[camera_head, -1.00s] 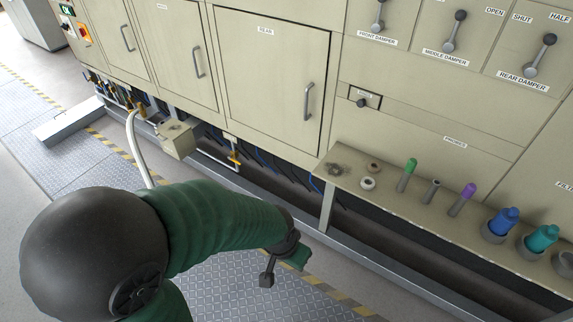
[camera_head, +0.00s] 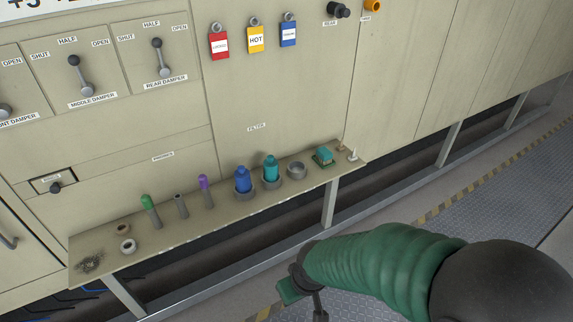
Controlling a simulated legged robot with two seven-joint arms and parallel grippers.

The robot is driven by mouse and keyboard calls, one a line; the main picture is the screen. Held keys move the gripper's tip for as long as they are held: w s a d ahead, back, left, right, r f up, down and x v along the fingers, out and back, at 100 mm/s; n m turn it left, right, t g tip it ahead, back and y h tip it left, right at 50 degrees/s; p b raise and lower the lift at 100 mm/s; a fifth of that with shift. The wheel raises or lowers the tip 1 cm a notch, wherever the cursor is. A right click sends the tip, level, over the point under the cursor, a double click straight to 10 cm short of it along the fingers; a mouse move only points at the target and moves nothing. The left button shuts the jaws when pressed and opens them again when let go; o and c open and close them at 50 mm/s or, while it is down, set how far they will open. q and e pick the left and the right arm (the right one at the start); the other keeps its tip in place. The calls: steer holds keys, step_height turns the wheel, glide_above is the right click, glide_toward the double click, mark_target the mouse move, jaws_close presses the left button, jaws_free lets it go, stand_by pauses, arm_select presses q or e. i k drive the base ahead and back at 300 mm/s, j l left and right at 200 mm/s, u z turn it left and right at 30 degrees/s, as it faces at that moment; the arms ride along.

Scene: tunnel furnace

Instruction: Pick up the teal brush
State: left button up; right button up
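A small teal brush (camera_head: 323,156), with a block-like body, lies near the right end of the narrow shelf (camera_head: 215,223). My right gripper (camera_head: 304,297) is at the bottom of the picture, below and in front of the shelf and well apart from the brush. Its two fingers stand apart, one with a green part and one dark, with nothing seen between them. My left gripper is out of view.
Left of the brush on the shelf stand an empty grey cup (camera_head: 296,170), a teal bottle (camera_head: 271,167), a blue bottle (camera_head: 243,179) and purple (camera_head: 203,184) and green (camera_head: 147,202) probes. A small pale upright piece (camera_head: 353,155) stands to its right. Shelf legs and a rail run below.

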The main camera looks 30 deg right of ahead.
mark_target(324, 156)
steer(key=z, duration=1.15)
steer(key=i, duration=0.2)
